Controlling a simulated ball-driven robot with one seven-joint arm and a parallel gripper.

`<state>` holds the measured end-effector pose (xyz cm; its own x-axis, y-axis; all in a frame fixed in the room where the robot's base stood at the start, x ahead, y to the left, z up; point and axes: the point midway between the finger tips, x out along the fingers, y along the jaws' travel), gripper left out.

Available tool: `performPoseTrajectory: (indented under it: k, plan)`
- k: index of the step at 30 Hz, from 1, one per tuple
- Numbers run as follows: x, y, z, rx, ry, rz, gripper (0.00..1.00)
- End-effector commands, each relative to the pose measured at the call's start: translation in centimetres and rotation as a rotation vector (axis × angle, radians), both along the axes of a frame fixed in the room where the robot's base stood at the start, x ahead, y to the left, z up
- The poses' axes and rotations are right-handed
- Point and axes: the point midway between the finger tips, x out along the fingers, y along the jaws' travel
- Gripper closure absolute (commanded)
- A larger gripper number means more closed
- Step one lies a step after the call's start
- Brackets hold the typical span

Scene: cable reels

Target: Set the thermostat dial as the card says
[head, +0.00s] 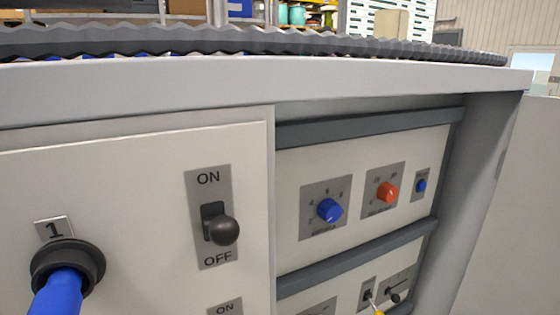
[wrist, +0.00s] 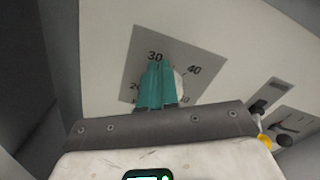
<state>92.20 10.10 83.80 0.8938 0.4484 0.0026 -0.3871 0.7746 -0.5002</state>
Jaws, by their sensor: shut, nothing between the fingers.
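In the wrist view a grey dial plate (wrist: 135,65) on a white panel carries the numbers 30 and 40, with others partly covered. A pale rounded edge (wrist: 179,86) shows just right of my fingers and looks like part of the dial knob. My gripper (wrist: 160,66) has teal fingers closed together in front of the plate, below the 30, covering most of the dial. I cannot tell whether they touch it, nor where its pointer stands. My gripper is not in the head view. I see no readable card in either view.
In the head view an ON/OFF lever (head: 222,230), a blue cable plug (head: 65,280), a blue knob (head: 329,210) and a red knob (head: 387,191) are on the panels. A small yellow-tipped lever (head: 377,309) stands low down. It also shows right of my gripper in the wrist view (wrist: 264,141).

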Motion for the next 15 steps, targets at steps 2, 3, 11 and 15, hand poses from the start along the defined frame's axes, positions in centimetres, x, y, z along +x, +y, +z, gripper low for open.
performPoseTrajectory:
  k: [2, 3, 11, 15]
  plan:
    - [0.01, -0.31, -0.43, -0.002, 0.005, -0.005, 1.00]
    - [0.02, -0.35, -0.48, -0.002, 0.005, -0.005, 1.00]
    - [0.07, -0.64, -0.76, -0.003, 0.007, -0.009, 1.00]
    - [0.07, -0.79, -0.82, -0.004, 0.008, -0.012, 1.00]
